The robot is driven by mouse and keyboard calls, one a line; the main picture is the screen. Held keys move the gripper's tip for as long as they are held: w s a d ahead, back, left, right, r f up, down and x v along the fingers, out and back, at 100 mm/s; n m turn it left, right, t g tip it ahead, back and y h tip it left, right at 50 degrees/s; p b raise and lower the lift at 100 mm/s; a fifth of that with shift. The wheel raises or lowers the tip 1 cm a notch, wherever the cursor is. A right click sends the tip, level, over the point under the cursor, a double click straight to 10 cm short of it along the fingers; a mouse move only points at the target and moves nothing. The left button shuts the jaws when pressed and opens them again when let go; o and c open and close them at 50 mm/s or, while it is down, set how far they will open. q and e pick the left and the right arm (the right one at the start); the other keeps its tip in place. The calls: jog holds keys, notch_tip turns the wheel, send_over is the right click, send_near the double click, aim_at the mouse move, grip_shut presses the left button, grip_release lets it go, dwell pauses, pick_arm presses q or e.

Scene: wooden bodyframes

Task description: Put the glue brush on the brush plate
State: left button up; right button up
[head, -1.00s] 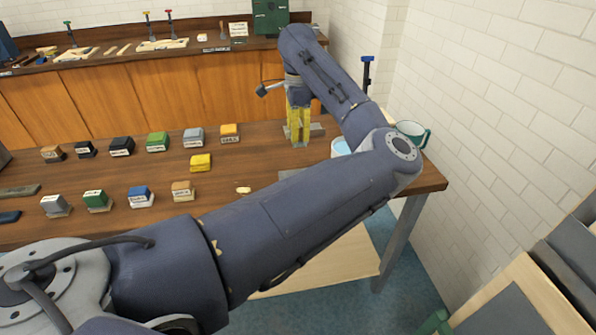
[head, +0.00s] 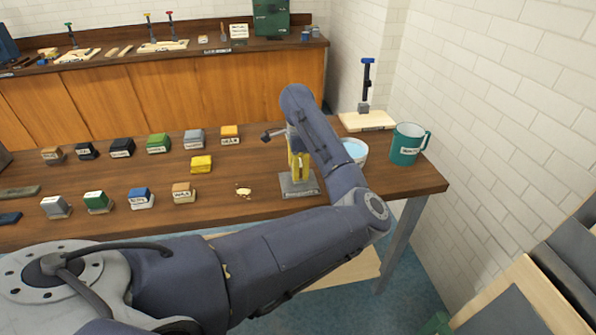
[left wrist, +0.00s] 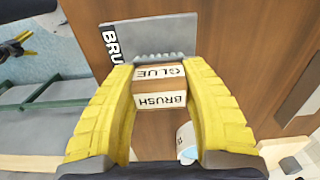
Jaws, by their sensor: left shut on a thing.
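My left gripper (head: 299,165) is shut on the glue brush (left wrist: 160,86), whose wooden handle reads GLUE BRUSH between the yellow fingers in the left wrist view. Its grey bristle end points at the brush plate. The brush plate (head: 300,191) is a flat grey plate on the bench, right under the gripper in the head view. It also shows in the left wrist view (left wrist: 160,33), with part of its label hidden. I cannot tell whether the bristles touch it. A dark and yellow part at the left wrist view's upper left may be my right gripper, cut off.
A green mug (head: 406,146) and a white bowl with blue contents (head: 356,149) stand to the right of the gripper. Several labelled blocks lie to the left. A clamp on a pale board (head: 368,122) is behind.

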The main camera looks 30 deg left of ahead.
pick_arm(q)
jog(key=shift+f, duration=0.45)
jog(key=shift+f, duration=0.2)
jog(key=o, duration=1.1)
jog(key=shift+r, duration=0.1)
notch_tip(320, 180, up, 12)
jog(key=shift+r, duration=0.15)
